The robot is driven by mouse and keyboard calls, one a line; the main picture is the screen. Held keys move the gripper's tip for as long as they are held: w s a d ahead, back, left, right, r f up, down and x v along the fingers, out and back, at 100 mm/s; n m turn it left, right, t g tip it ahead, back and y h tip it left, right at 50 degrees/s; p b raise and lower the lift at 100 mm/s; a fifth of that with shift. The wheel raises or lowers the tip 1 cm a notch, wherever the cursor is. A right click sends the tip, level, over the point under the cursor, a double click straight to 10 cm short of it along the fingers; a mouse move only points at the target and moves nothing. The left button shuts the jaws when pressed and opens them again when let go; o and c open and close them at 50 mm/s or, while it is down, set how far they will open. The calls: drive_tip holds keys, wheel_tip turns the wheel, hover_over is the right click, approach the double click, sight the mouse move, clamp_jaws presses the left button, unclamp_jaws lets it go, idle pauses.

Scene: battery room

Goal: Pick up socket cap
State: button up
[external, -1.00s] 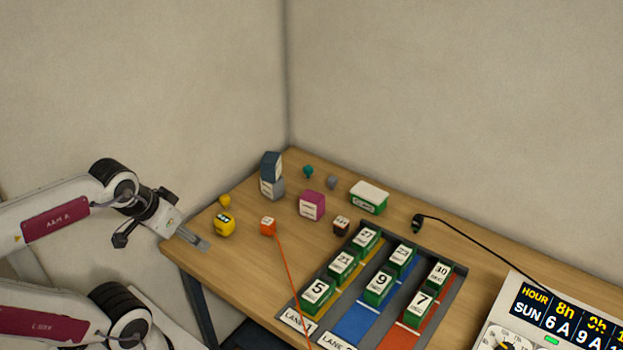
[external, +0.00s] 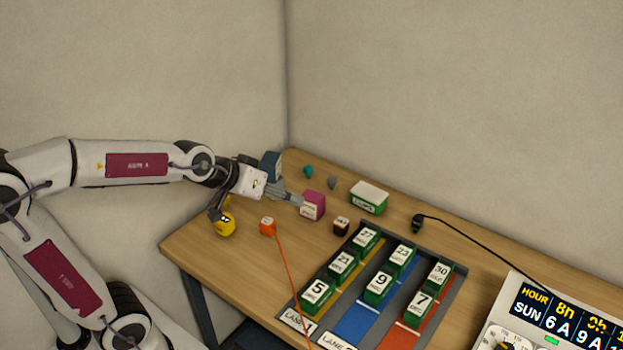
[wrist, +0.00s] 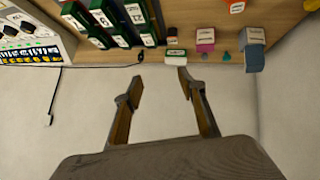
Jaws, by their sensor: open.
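I cannot read the words socket cap on any item. Two small cap-like pieces stand at the back of the table: a teal one (external: 308,171) and a grey one (external: 332,183).
A white-topped green box (external: 369,196), a small dark block (external: 341,226), a corded orange block (external: 267,227) and a yellow item (external: 225,225) stand around. My arm partly hides a blue-grey block (external: 272,162). A lane tray (external: 455,290) holds several green blocks. Walls close the back corner.

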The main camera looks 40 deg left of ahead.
drive_tip(key=w+d+n+t, duration=0.1)
drive_tip(key=w+d, duration=0.1)
drive_tip(key=w, duration=0.5)
drive_tip(key=w+a+f+n+t+y, duration=0.1)
drive_tip(key=w+a+f+n+y, duration=0.3)
drive_tip(key=w, duration=0.3)
drive_tip(key=w+a+f+n+t+y, duration=0.1)
drive_tip(key=w+a+f+n+y, duration=0.15)
drive_tip(key=w+a, duration=0.35)
drive_tip(key=n+g+y, duration=0.8)
drive_tip(key=g+y, duration=0.1)
drive_tip(key=y, duration=0.1)
approach(225, 202)
drive_tip(key=w+a, duration=0.2)
drive_tip(key=w, duration=0.1)
drive_tip(key=shift+a+r, duration=0.15)
drive_tip(key=shift+a, duration=0.2)
drive_tip(key=shift+s+a+g, duration=0.2)
drive_tip(key=shift+s+g, duration=0.2)
drive_tip(key=shift+s, duration=0.05)
